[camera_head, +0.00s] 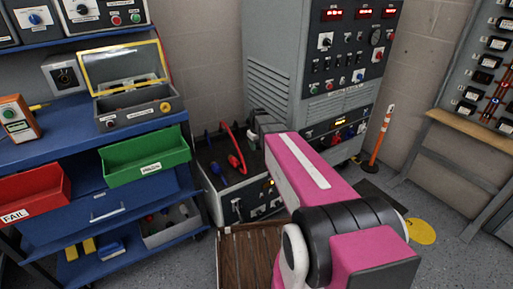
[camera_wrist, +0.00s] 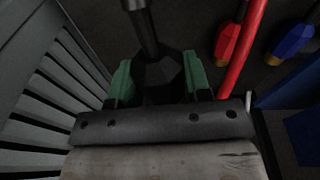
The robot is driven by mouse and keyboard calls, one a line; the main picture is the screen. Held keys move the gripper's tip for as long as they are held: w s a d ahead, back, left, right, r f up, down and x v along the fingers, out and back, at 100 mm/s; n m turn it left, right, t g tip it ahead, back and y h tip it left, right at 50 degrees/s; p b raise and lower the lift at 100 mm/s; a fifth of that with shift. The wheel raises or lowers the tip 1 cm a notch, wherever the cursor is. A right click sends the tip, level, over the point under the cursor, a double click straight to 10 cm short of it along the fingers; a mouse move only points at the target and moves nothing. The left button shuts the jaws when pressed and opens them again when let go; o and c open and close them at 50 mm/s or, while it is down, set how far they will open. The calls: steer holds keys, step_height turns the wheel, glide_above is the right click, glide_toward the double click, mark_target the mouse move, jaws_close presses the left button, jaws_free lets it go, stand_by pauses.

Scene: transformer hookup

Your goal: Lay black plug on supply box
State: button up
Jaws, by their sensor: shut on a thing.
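The black plug (camera_wrist: 160,75) sits between the green-padded fingers of my gripper (camera_wrist: 157,82) in the wrist view, with its black cable running up the picture. My gripper is shut on it, over the dark top of the supply box (camera_wrist: 187,22). I cannot tell whether the plug touches the box top. In the head view the supply box (camera_head: 209,178) stands on the floor between the blue cart and the grey cabinet. My pink arm hides its right part, and the plug is not clear there.
A red plug (camera_wrist: 227,42) with a red cable and a blue plug (camera_wrist: 290,42) lie right of my gripper. The louvred grey cabinet (camera_head: 270,95) rises close behind the box. The blue cart (camera_head: 60,150) with red and green bins stands left.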

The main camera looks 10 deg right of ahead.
steer(key=shift+a+f+m+y, duration=0.1)
steer(key=shift+f+m+y, duration=0.2)
steer(key=shift+f+m, duration=0.45)
glide_above(252, 159)
steer(key=shift+n, duration=0.25)
steer(key=shift+f, duration=2.4)
steer(key=shift+w+f, duration=0.15)
steer(key=shift+f, duration=1.9)
steer(key=o, duration=1.1)
steer(key=shift+o, duration=0.2)
steer(key=r, duration=0.3)
steer(key=s+r, duration=0.1)
steer(key=r, duration=0.6)
steer(key=shift+s+d+r, duration=0.2)
steer(key=shift+d+r, duration=0.15)
